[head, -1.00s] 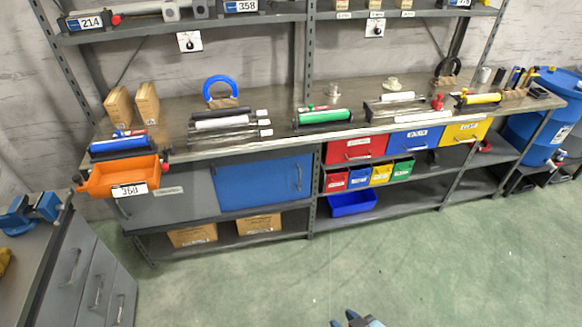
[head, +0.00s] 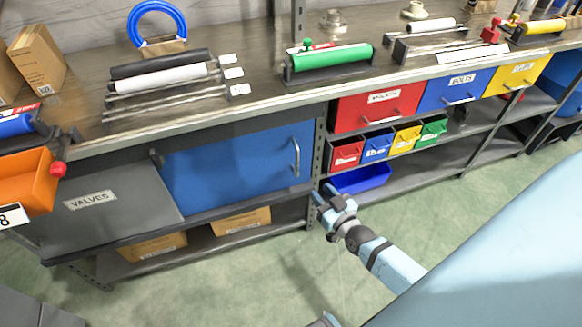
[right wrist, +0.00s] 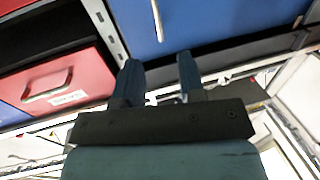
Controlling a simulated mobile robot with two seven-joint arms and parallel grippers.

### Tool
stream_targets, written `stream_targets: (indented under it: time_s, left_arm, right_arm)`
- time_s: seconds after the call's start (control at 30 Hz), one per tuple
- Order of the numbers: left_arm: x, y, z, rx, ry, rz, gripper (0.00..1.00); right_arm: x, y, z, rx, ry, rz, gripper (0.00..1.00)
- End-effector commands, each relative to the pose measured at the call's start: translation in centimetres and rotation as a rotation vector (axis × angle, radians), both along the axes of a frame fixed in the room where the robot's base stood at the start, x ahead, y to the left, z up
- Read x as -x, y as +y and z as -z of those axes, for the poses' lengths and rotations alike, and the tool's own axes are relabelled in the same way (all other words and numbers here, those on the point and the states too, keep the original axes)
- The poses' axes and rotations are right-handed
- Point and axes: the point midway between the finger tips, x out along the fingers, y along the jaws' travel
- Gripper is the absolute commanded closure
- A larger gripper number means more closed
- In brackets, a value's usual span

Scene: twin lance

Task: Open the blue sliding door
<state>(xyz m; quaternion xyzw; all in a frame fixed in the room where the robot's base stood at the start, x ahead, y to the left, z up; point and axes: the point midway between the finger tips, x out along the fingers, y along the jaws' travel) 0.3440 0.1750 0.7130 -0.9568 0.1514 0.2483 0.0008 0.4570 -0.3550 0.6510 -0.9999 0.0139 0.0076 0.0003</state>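The blue sliding door (head: 238,172) covers the right part of the shelf cabinet below the workbench. Its upright metal handle (head: 296,157) is near its right edge. A grey panel labelled VALVES (head: 105,212) is to its left. My right gripper (head: 323,192) is in front of the shelf post, below and right of the handle and apart from it. In the right wrist view my right gripper (right wrist: 160,62) has its two fingers spread with nothing between them. The blue door (right wrist: 225,22) and its handle (right wrist: 157,18) are beyond the fingertips. My left gripper is not seen.
A blue open bin (head: 362,179) lies on the lower shelf just right of my right gripper. Small coloured bins and a red drawer (head: 375,107) are above it. Cardboard boxes (head: 240,221) sit below the door. An orange bin (head: 27,183) sticks out at the left.

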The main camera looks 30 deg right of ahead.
Motion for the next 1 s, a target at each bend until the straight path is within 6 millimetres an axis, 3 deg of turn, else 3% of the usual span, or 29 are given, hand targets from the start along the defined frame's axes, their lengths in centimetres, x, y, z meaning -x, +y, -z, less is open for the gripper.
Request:
stream_targets:
  time_s: [0.27, 0.7, 1.0]
  left_arm:
    - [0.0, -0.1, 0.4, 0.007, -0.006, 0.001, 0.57]
    - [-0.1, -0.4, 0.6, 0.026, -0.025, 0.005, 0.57]
    - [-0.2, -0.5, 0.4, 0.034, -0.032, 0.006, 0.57]
  right_arm:
    - [-2.6, -0.6, 0.4, 0.000, -0.016, 0.013, 0.64]
    - [-11.5, -0.9, 0.4, 0.000, -0.015, 0.012, 0.64]
    - [-13.9, -1.0, 0.4, 0.000, -0.012, 0.012, 0.64]
